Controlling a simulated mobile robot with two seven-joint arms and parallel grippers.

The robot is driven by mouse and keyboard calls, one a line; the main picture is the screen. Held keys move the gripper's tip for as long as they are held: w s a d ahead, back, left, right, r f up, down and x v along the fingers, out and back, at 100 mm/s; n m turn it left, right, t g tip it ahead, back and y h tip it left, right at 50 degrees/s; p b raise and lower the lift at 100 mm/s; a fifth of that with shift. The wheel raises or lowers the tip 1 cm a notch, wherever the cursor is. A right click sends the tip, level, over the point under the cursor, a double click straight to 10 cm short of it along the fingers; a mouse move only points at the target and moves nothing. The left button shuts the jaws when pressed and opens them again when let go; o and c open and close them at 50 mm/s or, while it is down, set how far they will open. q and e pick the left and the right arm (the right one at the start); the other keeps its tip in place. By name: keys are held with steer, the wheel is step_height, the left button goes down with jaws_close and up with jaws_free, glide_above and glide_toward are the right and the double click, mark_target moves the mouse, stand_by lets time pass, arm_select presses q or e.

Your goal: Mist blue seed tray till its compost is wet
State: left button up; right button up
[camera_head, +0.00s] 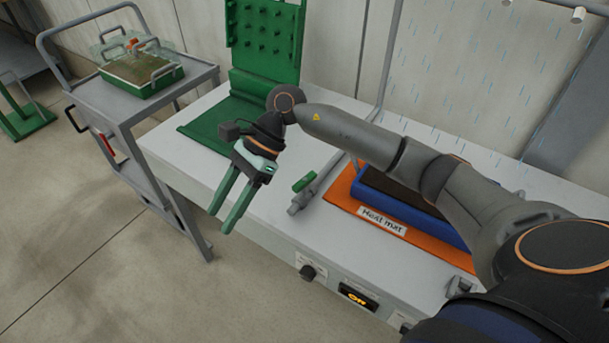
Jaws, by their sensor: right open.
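The blue seed tray (410,210) lies on the orange heat mat (345,190) at the right of the bench. My right arm crosses in front of it and hides much of it; the visible compost (378,184) looks dark. Light blue mist streaks show at the upper right, behind my arm. A valve with a green handle (304,182) stands on the bench left of the mat. My right gripper (221,221) is open and empty, pointing down near the bench's front edge, left of the valve and apart from it. My left gripper is out of view.
A grey trolley (165,98) at the left carries a green tray (143,88) with a clear lid. A green pegged stand (262,45) is at the bench's back.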

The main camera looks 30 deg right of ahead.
steer(key=w+d+r+n+t+h, duration=0.1)
steer(key=w+d+h, duration=0.15)
steer(key=d, duration=0.25)
steer(key=w+d+r+n+h, duration=0.1)
steer(key=d+h, duration=0.2)
steer(key=d, duration=0.3)
steer(key=h, duration=0.4)
glide_toward(305, 179)
steer(key=shift+t, duration=0.3)
steer(key=f, duration=0.8)
steer(key=shift+s+d+f, duration=0.1)
steer(key=shift+s, duration=0.2)
jaws_close()
